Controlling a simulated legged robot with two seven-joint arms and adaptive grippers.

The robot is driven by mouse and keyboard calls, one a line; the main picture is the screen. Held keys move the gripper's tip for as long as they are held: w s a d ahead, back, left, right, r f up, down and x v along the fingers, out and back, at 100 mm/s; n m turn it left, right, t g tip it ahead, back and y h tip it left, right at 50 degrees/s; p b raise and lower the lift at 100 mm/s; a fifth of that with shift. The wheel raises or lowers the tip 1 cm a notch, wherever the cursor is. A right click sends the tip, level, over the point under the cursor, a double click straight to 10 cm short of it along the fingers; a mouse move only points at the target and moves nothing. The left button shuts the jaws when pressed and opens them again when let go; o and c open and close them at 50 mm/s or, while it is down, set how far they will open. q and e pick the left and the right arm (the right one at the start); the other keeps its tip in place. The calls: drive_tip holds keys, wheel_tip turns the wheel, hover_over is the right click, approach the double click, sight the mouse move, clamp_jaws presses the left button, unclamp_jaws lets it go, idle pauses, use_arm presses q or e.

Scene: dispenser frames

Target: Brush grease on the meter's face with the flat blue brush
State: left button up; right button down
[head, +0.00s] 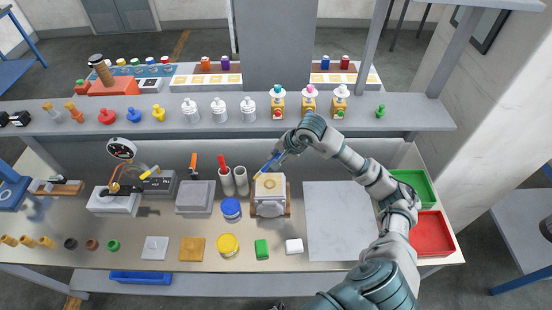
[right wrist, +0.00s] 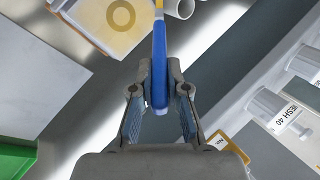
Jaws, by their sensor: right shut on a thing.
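My right gripper (head: 283,151) is shut on the flat blue brush (head: 269,164), seen in the right wrist view as a blue handle (right wrist: 160,62) between the fingers (right wrist: 158,78). The brush points down and left in the head view. Its yellowish tip is over or near the back left edge of a pale box top (head: 270,187) with a ring mark; I cannot tell whether it touches. This box stands on the bench. I cannot tell which is the meter. My left gripper is not in view.
Two grey tubes (head: 241,181) stand just left of the box, with a blue-lidded jar (head: 231,209) and yellow-lidded jar (head: 228,245) nearby. A shelf with bottles (head: 219,109) runs behind. A bare grey mat (head: 338,222) lies to the right, before green and red bins (head: 433,233).

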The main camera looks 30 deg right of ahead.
drive_tip(key=r, duration=0.2)
drive_tip(key=r+p, duration=0.1)
drive_tip(key=r, duration=0.1)
drive_tip(key=shift+s+a, duration=0.2)
drive_tip(key=shift+a, duration=0.1)
drive_tip(key=shift+w+d+r+p, duration=0.1)
drive_tip(key=shift+d+r+p, duration=0.3)
drive_tip(key=shift+r, duration=0.25)
drive_tip(key=shift+d+r+p, duration=0.25)
drive_tip(key=shift+r+p, duration=0.1)
drive_tip(key=shift+r, duration=0.25)
drive_tip(key=shift+a+r, duration=0.1)
drive_tip(key=shift+r, duration=0.4)
drive_tip(key=shift+a+r, duration=0.1)
drive_tip(key=shift+a, duration=0.4)
drive_tip(key=shift+d, duration=0.1)
